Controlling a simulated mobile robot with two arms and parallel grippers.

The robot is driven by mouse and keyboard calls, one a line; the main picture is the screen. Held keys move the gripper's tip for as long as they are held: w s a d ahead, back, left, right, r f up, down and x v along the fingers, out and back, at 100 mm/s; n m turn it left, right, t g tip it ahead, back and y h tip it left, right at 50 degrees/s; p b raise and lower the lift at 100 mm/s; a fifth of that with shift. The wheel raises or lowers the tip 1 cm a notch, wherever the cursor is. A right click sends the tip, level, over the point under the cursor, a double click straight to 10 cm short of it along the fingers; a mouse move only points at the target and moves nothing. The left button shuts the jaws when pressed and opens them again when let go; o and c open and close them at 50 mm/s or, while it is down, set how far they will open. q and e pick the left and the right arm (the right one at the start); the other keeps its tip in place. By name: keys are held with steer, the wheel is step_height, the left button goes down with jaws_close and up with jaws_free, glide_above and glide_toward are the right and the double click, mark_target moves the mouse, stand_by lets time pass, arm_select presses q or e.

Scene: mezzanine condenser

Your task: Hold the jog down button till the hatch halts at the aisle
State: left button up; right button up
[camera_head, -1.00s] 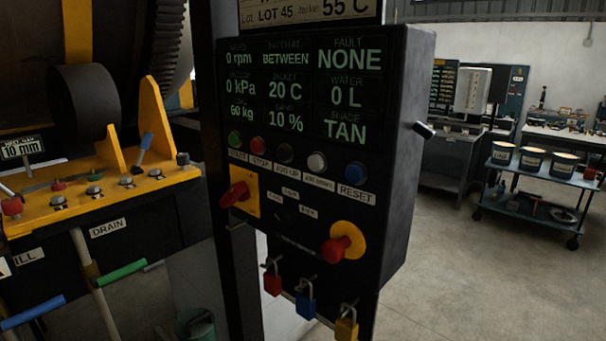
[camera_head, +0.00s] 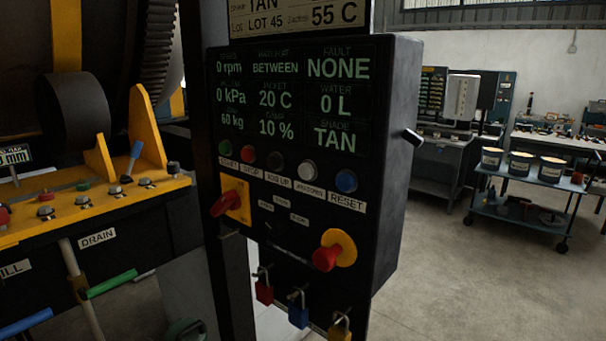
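The control panel (camera_head: 390,130) is a black box on a post in the middle of the view. Its row of buttons runs green, red, black, white, blue. The white jog down button (camera_head: 307,169) is right of the black jog up button (camera_head: 275,161) and left of the blue reset button (camera_head: 346,181). Nothing touches the buttons. The display (camera_head: 290,100) reads 0 rpm, hatch at BETWEEN, fault NONE. The large dark drum (camera_head: 40,40) is partly in view at the upper left; I cannot make out its hatch. Neither gripper is in view.
A red rotary switch (camera_head: 230,202) and a red mushroom knob (camera_head: 333,252) sit below the buttons. Red, blue and yellow padlocks (camera_head: 299,312) hang underneath. A yellow valve deck (camera_head: 90,210) is at left. A cart with cans (camera_head: 525,205) stands behind right, with open floor before it.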

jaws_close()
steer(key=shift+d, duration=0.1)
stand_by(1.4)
